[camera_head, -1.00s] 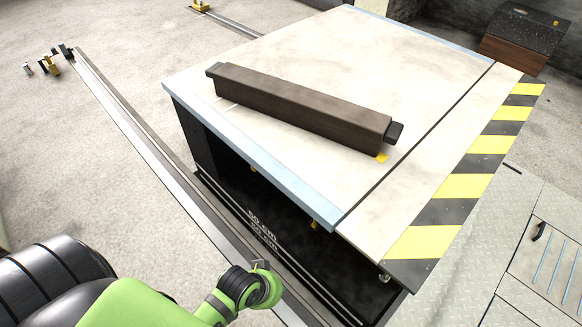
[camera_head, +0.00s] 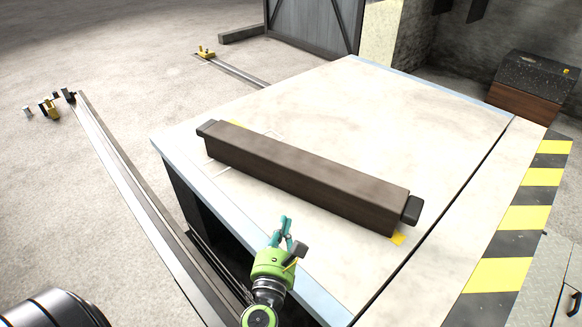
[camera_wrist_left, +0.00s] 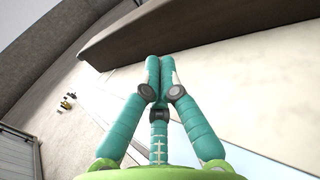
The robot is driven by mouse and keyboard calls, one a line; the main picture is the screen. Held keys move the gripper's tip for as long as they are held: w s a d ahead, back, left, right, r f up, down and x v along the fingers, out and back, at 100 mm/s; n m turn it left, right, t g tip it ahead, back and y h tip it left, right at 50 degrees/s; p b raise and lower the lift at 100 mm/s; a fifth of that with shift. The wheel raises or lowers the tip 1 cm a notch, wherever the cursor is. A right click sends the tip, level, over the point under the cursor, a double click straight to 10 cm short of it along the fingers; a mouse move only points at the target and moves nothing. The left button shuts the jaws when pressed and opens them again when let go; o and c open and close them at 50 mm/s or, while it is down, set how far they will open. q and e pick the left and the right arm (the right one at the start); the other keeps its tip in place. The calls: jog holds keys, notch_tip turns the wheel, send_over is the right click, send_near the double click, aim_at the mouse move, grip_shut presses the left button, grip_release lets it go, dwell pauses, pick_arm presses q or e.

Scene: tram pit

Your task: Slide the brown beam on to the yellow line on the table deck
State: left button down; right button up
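The brown beam (camera_head: 305,180) lies on the pale table deck (camera_head: 400,110), slanting from upper left to lower right, with a dark block at each end. A yellow mark (camera_head: 397,239) shows at its right end and another yellow patch (camera_head: 235,123) behind its left end. Any line between them is hidden by the beam. My left gripper (camera_head: 286,222) is over the deck's near edge, in front of the beam and seemingly apart from it. In the left wrist view its teal fingertips (camera_wrist_left: 159,65) are together and empty, pointing toward the beam (camera_wrist_left: 185,25). My right gripper is not in view.
A light-blue strip (camera_head: 185,175) edges the deck's near side. Yellow and black hazard stripes (camera_head: 510,218) run along the right. A rail (camera_head: 130,190) lies on the floor at left. A dark-topped brown box (camera_head: 525,100) stands at back right. The deck behind the beam is clear.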

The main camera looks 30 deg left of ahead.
pick_arm(q)
jog(key=shift+w+a+f+n+g+y, duration=0.3)
jog(key=shift+a+n+y, duration=0.1)
jog(key=shift+a+n, duration=0.2)
jog(key=shift+w+a, duration=0.1)
jog(key=shift+w, duration=0.1)
jog(key=p, duration=0.1)
send_near(291, 165)
jog(key=w, duration=0.1)
jog(key=w+a+f, duration=0.1)
jog(key=w+f, duration=0.1)
jog(key=shift+w+a+f, duration=0.2)
jog(key=shift+w+a, duration=0.1)
jog(key=shift+a, duration=0.1)
jog(key=shift+w+a, duration=0.2)
jog(key=shift+w, duration=0.45)
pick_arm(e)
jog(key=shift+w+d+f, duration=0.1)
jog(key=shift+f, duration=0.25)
pick_arm(q)
jog(key=b+x, duration=0.2)
jog(key=x, duration=0.5)
jog(key=shift+w+a+r, duration=0.1)
jog(key=shift+w, duration=0.1)
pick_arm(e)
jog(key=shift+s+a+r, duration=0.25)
